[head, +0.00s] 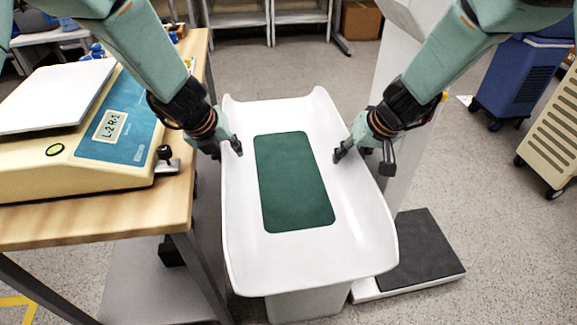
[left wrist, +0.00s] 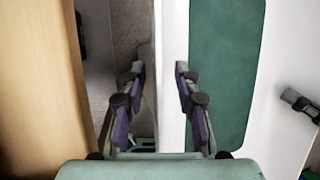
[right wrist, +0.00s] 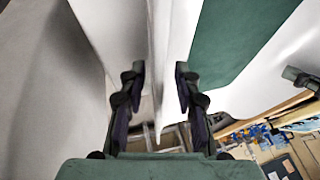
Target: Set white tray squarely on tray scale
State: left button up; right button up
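The white tray (head: 345,245) has raised curved sides and a green pad (head: 295,180) in its middle. It sits above a pale box-like support (head: 305,303); how the two touch is hidden. The scale (head: 70,140) has a flat white top plate (head: 55,95) and a blue panel, and stands left of the tray. My left gripper (head: 228,147) is at the tray's left wall, its fingers apart on either side of the rim (left wrist: 172,100). My right gripper (head: 348,152) is at the right wall, its fingers apart with the rim (right wrist: 160,60) between them.
The wooden table (head: 110,218) under the scale ends close to the tray's left side. A black-topped floor platform (head: 425,250) with a pale column stands at the right. A blue wheeled unit (head: 515,80) and a beige cabinet (head: 555,130) are farther right.

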pick_arm(q)
jog(key=shift+w+d+f, duration=0.1)
jog(key=shift+f, duration=0.05)
pick_arm(e)
jog(key=shift+w+f, duration=0.1)
jog(key=shift+f, duration=0.1)
pick_arm(q)
grip_shut()
pick_arm(e)
grip_shut()
jog(key=shift+r, duration=0.1)
dwell(0.3)
